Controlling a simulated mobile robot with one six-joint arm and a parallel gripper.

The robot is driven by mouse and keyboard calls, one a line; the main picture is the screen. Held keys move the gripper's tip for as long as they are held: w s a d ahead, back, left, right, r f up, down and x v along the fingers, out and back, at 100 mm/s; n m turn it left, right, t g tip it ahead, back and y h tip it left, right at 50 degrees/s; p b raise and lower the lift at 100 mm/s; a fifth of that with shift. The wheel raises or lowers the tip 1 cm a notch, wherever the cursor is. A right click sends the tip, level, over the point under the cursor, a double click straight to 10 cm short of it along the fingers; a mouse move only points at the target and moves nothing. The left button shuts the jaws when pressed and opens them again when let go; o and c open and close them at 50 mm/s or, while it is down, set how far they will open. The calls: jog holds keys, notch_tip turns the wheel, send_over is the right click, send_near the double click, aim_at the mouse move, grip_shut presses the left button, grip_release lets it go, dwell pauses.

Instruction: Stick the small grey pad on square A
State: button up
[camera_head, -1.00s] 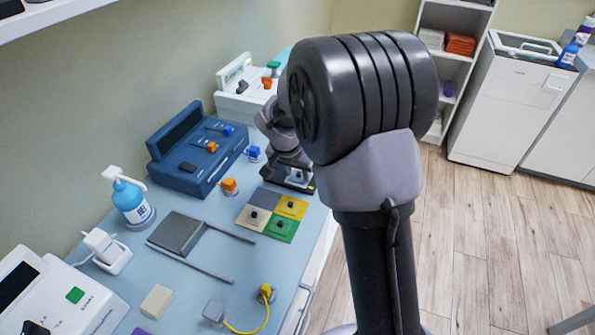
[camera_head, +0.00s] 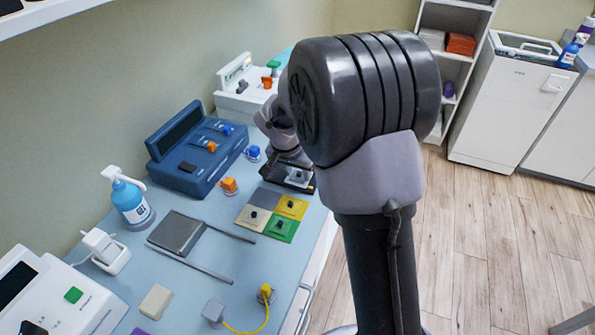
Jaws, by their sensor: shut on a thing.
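My gripper (camera_head: 291,174) is at the far right edge of the blue table, low over the top, just beyond the coloured squares and partly hidden by my arm. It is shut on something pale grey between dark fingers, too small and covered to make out. A group of four flat squares lies in front of it: grey (camera_head: 270,197), yellow (camera_head: 291,207), beige (camera_head: 253,217) and green (camera_head: 281,229). The yellow, beige and green ones carry small dark pieces. I cannot read any letter, so I cannot tell which is square A. I cannot identify the small grey pad for certain.
A blue device (camera_head: 197,147) stands behind the squares, with an orange plug (camera_head: 229,186) and blue plug (camera_head: 252,153) nearby. Bare tabletop lies between.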

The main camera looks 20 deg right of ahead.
aim_at(298, 179)
dwell(0.4)
jog(key=o, duration=1.1)
jog(key=shift+o, duration=0.2)
jog(key=shift+r, duration=0.15)
notch_tip(298, 179, up, 7)
jog(key=p, duration=0.4)
